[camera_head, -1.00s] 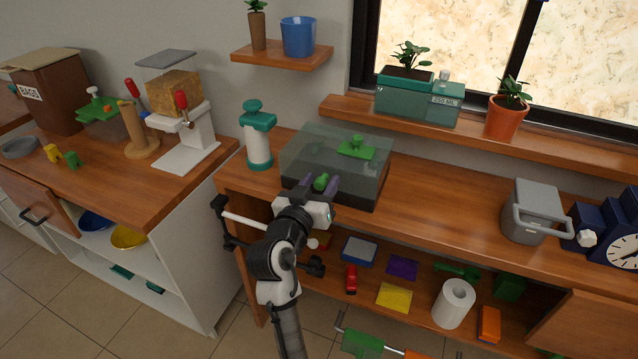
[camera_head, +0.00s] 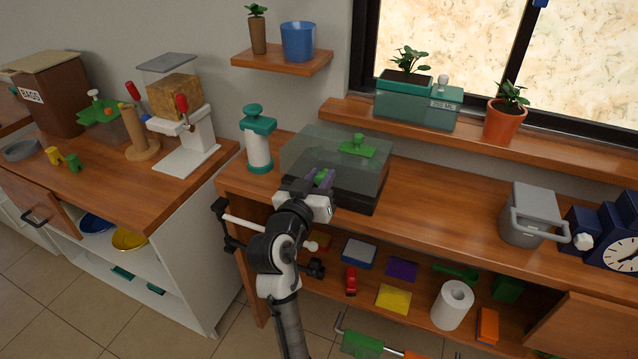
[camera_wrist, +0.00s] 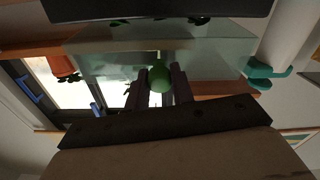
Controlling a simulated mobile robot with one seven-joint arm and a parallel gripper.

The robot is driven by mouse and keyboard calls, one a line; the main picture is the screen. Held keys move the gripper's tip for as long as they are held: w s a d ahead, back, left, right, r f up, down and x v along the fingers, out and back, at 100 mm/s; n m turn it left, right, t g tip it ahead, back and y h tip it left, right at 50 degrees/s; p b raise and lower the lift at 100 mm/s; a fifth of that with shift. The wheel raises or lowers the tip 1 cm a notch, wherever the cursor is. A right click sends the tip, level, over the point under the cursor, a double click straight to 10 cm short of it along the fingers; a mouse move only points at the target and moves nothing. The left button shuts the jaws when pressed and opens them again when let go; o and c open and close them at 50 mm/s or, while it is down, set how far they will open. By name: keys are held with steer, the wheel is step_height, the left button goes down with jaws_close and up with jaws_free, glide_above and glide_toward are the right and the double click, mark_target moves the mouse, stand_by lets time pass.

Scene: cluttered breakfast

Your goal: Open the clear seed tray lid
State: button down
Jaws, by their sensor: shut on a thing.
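The clear seed tray lid (camera_head: 338,140) is a see-through, greenish box-shaped cover with a green vent piece on top. It sits over a dark tray base (camera_head: 362,205) on the wooden counter. My gripper (camera_head: 321,179) is at the front face of the lid, shut on its small green knob. In the wrist view the green knob (camera_wrist: 160,76) shows between my two fingers, with the clear lid (camera_wrist: 215,50) behind it. The arm hides part of the tray's front left corner. I see no clear gap between lid and base.
A white pump bottle with a teal top (camera_head: 258,140) stands close to the left of the tray. A window shelf (camera_head: 400,122) with a teal planter (camera_head: 418,100) runs behind. The counter right of the tray is clear up to a grey lidded container (camera_head: 532,215).

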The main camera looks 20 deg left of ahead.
mark_target(333, 153)
steer(key=w+r+p, duration=0.1)
steer(key=w+r, duration=0.1)
steer(key=r, duration=0.1)
steer(key=w+r+p, duration=0.2)
steer(key=r, duration=0.2)
steer(key=w+r+p, duration=0.1)
steer(key=w+r, duration=0.1)
steer(key=r, duration=0.1)
steer(key=shift+w+d+r, duration=0.2)
steer(key=shift+w, duration=0.05)
steer(key=shift+w+r+p, duration=0.4)
steer(key=shift+w+r, duration=0.1)
steer(key=shift+w, duration=0.35)
steer(key=c, duration=1.2)
jaws_free()
steer(key=shift+w+f, duration=0.1)
steer(key=shift+s, duration=0.4)
steer(key=s+b, duration=0.4)
steer(key=s, duration=0.9)
steer(key=shift+a, duration=0.25)
